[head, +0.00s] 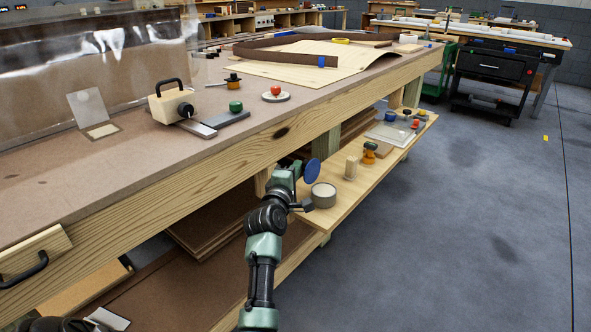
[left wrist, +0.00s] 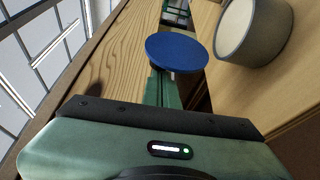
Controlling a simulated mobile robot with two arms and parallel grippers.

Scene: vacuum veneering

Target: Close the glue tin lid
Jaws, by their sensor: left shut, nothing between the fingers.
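The glue tin (head: 323,195) is a round grey tin with a pale top, standing on the low wooden side shelf. It also shows at the upper right of the left wrist view (left wrist: 253,30). The round blue lid (head: 312,171) is tilted up beside the tin, not lying over its mouth; it also shows in the left wrist view (left wrist: 178,52). Whether a hinge joins lid and tin is hidden. My left gripper (head: 297,168) is shut and empty, close by the lid; its fingers (left wrist: 162,88) are partly behind the lid in the wrist view. Contact with the lid cannot be told.
The workbench edge (head: 215,158) runs just above and left of the arm. On the shelf (head: 345,208) behind the tin stand a wooden block (head: 351,167), an orange-and-dark item (head: 370,153) and a clear tray (head: 390,133).

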